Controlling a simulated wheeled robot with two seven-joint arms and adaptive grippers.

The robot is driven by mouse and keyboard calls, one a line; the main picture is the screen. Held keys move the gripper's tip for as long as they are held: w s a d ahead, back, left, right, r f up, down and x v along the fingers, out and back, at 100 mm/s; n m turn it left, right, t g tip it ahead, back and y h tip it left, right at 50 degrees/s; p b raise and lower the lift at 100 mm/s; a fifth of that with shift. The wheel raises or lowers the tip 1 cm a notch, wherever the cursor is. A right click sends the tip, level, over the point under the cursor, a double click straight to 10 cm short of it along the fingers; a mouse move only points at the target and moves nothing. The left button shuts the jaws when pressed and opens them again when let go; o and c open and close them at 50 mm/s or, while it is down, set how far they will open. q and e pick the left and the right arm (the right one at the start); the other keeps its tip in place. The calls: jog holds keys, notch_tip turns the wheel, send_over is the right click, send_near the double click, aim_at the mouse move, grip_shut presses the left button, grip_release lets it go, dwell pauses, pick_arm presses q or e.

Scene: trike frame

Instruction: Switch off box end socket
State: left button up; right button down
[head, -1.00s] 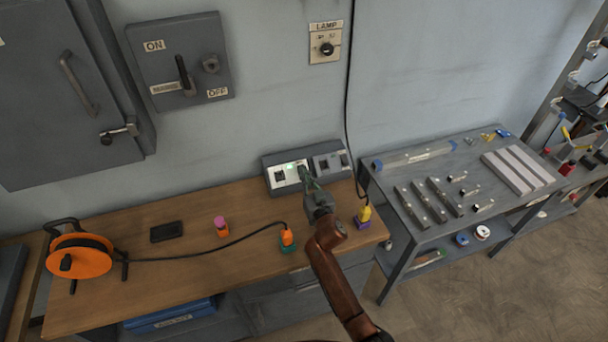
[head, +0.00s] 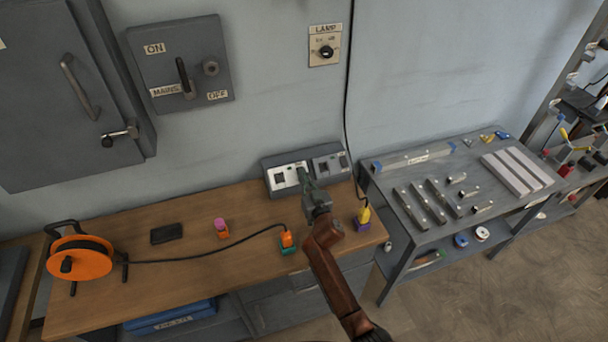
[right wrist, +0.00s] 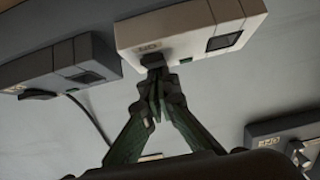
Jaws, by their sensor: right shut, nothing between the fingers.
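The pale socket unit (head: 287,177) sits at the back of the wooden bench, against the wall. It also shows in the right wrist view (right wrist: 190,32), with a small label and a dark square opening. My right gripper (head: 304,172) is shut and empty, its fingertips at the right part of this unit. In the right wrist view the fingertips (right wrist: 154,68) meet a dark switch-like part under the unit's label; whether they press it I cannot tell. My left gripper is not in view.
A grey socket unit (head: 331,164) stands right beside the pale one, with a black cable near it. A yellow and purple plug (head: 363,217), an orange plug (head: 287,240) and an orange cable reel (head: 79,261) are on the bench. The bench's middle is mostly clear.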

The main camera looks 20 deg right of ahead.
jog(key=s+r+p, duration=0.5)
jog(key=s, duration=0.7)
jog(key=shift+d+r+p, duration=0.2)
jog(key=shift+r+p, duration=0.1)
jog(key=shift+p, duration=0.1)
